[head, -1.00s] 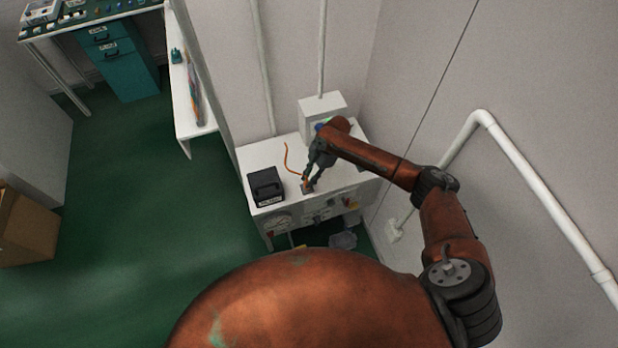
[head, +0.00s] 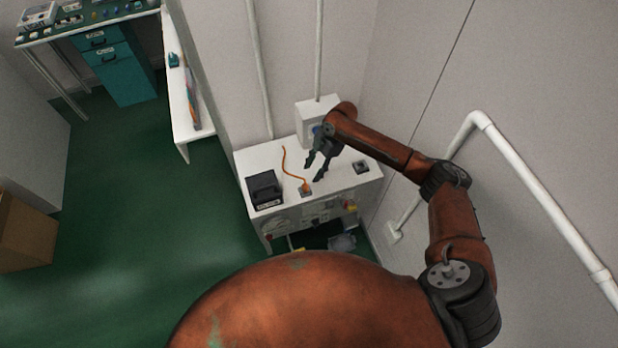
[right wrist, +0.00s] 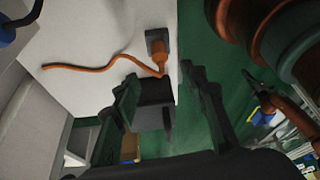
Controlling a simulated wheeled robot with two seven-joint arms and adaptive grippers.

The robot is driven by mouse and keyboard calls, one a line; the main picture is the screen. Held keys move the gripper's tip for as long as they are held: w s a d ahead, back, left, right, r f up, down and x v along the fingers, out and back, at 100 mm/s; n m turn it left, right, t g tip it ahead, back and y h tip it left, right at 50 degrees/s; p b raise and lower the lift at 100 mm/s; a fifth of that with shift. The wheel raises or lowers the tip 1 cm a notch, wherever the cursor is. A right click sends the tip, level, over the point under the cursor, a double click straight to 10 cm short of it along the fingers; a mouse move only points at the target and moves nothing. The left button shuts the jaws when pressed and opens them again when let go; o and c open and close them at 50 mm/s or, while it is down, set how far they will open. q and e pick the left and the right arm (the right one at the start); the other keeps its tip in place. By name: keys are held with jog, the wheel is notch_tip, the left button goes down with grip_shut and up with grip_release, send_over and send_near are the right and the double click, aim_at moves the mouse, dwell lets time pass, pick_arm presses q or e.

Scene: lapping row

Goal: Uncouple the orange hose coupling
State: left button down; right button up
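The orange hose coupling (head: 305,187) sits at a small dark fitting (head: 308,192) near the front edge of the white bench top. A thin orange hose (head: 285,162) curves back from it. In the right wrist view the orange coupling (right wrist: 159,54) meets the dark square fitting (right wrist: 157,36); I cannot tell whether they are locked together. My right gripper (head: 314,173) is open and empty, a little above and beside the coupling, apart from it. In the right wrist view its fingers (right wrist: 160,76) are spread.
A black box (head: 264,188) stands left of the coupling on the white bench (head: 262,155). Another dark fitting (head: 361,167) lies to the right. A white box (head: 312,112) stands at the back. A white pipe (head: 530,180) runs along the right wall.

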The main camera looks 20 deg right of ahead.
jog(key=v, duration=0.5)
dwell(0.4)
